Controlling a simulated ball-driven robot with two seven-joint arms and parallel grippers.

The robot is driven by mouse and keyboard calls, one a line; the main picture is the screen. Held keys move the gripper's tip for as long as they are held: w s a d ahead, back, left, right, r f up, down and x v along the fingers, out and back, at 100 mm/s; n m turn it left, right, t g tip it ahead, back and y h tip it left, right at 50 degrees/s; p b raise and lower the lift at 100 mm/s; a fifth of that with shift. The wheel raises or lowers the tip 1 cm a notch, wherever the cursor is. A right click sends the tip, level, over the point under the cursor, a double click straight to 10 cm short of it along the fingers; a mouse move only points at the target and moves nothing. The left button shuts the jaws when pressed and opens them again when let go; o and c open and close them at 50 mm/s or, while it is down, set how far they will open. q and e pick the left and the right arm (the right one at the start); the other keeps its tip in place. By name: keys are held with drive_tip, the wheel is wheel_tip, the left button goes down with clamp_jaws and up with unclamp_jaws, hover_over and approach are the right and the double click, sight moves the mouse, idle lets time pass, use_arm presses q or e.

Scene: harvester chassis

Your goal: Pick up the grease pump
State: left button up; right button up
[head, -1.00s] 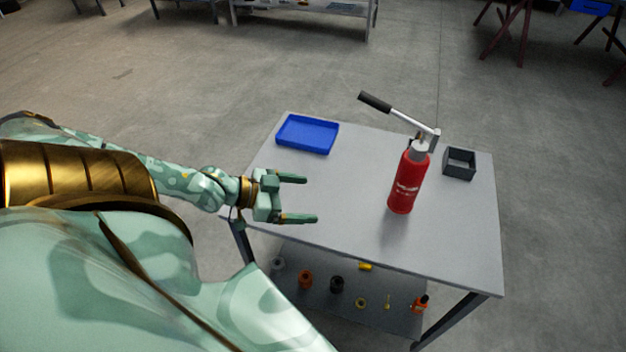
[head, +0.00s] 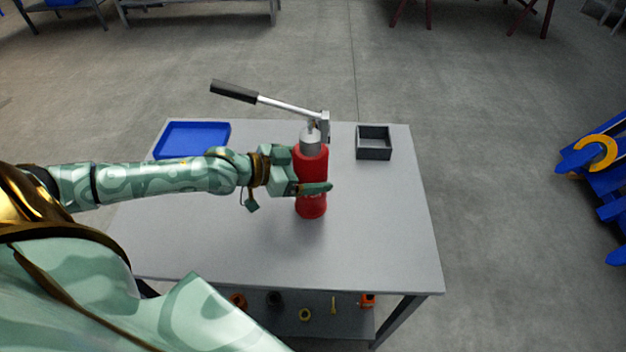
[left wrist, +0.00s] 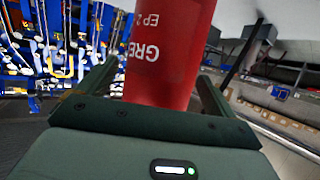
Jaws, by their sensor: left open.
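The grease pump (head: 311,172) is a red cylinder with a grey cap and a long lever with a black grip. It stands upright on the grey table (head: 380,230). My left gripper (head: 312,178) is at the pump's body, open, with one finger in front of it and the other hidden behind. In the left wrist view the red body of the pump (left wrist: 168,50) fills the space between the two spread fingers (left wrist: 155,85). White lettering shows on it. My right gripper is not in view.
A blue tray (head: 192,126) lies at the table's back left. A dark grey open box (head: 374,153) stands at the back right. Several small parts lie on the shelf below (head: 330,325). The table's front right is clear.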

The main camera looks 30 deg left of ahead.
use_arm(q)
drive_tip(key=shift+w+d+f, duration=0.15)
drive_tip(key=shift+w+d, duration=0.05)
drive_tip(key=shift+w, duration=0.1)
drive_tip(key=shift+s, duration=0.15)
drive_tip(key=c, duration=1.8)
drive_tip(key=shift+r, duration=0.25)
clamp_jaws()
